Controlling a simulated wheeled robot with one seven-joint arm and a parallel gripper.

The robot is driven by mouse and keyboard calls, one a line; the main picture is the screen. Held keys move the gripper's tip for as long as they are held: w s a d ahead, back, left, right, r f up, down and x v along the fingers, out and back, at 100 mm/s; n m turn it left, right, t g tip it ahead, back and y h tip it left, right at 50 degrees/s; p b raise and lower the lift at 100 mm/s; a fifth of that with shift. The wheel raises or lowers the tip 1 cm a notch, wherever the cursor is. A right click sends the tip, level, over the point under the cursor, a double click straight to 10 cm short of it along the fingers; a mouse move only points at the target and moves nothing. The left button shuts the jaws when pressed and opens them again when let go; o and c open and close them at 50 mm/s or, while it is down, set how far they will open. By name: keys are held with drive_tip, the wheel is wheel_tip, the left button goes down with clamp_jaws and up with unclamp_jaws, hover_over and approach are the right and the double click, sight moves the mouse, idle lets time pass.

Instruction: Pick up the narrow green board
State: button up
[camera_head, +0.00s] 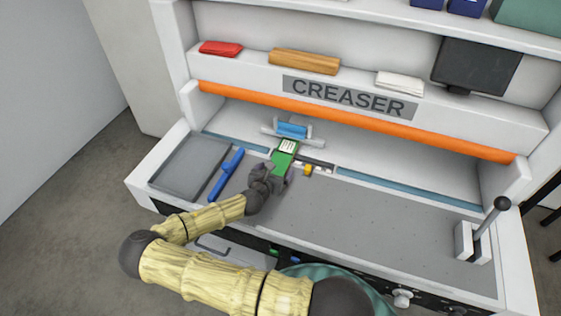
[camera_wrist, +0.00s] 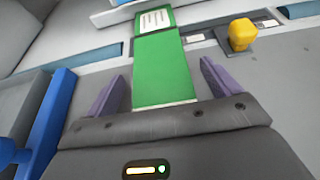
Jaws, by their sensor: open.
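The narrow green board (camera_head: 284,156) lies on the creaser's bed just in front of the blue block, with a white printed label at its far end. In the wrist view the green board (camera_wrist: 162,68) runs away from me between the two purple fingers. My gripper (camera_head: 276,174) is at the near end of the board; in the wrist view my gripper (camera_wrist: 162,88) is open, with a gap visible on each side of the board. The board's near end is close to the palm. I cannot tell whether the palm touches it.
A blue handled tool (camera_head: 226,174) and a grey tray (camera_head: 190,165) lie left of my gripper. A yellow knob (camera_head: 308,170) stands close on the right. An orange bar (camera_head: 350,121) spans the machine behind. A lever (camera_head: 487,226) stands far right; the bed between is clear.

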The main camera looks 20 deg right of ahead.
drive_tip(key=c, duration=1.2)
drive_tip(key=shift+o, duration=0.2)
drive_tip(key=shift+r, duration=0.1)
drive_tip(key=r+b+v, duration=0.2)
drive_tip(key=b+v, duration=0.1)
drive_tip(key=v, duration=1.3)
drive_tip(key=shift+w+d, duration=0.3)
drive_tip(key=shift+w, duration=0.05)
